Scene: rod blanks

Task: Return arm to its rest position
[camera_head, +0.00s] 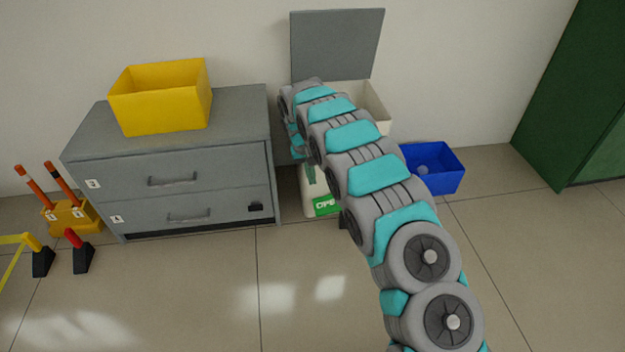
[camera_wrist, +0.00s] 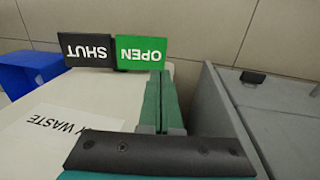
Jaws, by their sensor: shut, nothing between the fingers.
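My arm stretches from the lower right of the head view up to the white waste bin (camera_head: 372,97). My gripper (camera_wrist: 160,76) shows in the wrist view as two green fingers lying together, shut and empty. In the head view my arm links mostly hide the gripper. The fingers point toward the green OPEN panel (camera_wrist: 141,52), which sits beside a black SHUT panel (camera_wrist: 88,52). Whether the fingertips touch the OPEN panel cannot be told. The bin's grey lid (camera_head: 337,45) stands raised against the wall.
A grey drawer cabinet (camera_head: 180,190) stands close left of the bin, bearing a yellow box (camera_head: 165,105). A blue bin (camera_head: 440,180) stands right of my arm. A green cabinet (camera_head: 570,110) is at far right. Orange posts (camera_head: 65,178) stand at left.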

